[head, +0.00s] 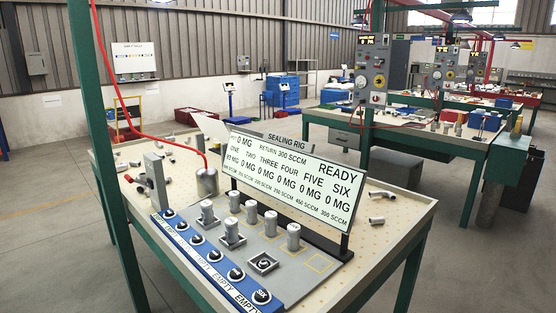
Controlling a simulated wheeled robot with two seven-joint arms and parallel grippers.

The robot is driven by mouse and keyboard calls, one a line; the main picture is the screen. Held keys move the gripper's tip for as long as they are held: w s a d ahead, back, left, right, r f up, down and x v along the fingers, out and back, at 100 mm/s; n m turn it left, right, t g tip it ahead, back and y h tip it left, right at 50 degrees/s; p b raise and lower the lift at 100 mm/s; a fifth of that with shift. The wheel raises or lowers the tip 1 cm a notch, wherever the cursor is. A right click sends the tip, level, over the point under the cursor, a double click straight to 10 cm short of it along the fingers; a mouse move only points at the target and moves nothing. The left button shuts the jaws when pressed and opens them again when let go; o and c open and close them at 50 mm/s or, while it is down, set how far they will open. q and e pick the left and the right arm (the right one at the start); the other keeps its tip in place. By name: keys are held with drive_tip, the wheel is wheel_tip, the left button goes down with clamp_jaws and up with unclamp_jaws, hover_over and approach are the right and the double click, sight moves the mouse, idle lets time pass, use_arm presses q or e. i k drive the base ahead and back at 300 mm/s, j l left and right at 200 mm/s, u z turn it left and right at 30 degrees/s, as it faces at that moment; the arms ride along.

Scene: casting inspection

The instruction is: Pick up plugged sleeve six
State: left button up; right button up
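Several grey cylindrical sleeves stand upright on the sealing rig's grey plate (285,275). The back row runs toward the lower right and ends in a sleeve (293,236) at its near right end. Two more sleeves stand in square fixtures in front, one (208,210) farther back and one (231,232) nearer. A third square fixture (262,262) holds no standing sleeve. No number is readable on any sleeve, so I cannot tell which is six, nor see the plugs clearly. Neither of my grippers is in view.
A blue strip (215,258) along the front carries round black-and-white fittings and EMPTY labels; the nearest end reads SIX. The display board (290,180) stands behind the sleeves and reads READY. Loose pipe pieces (377,220) lie at right. A green post (105,150) rises at left.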

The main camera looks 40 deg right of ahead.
sight(207, 213)
drive_tip(key=i+j+z, duration=0.2)
drive_tip(key=z, duration=0.3)
drive_tip(key=i+j+z, duration=0.15)
drive_tip(key=j+z, duration=0.3)
drive_tip(key=i+j+z, duration=0.1)
drive_tip(key=j+z, duration=0.4)
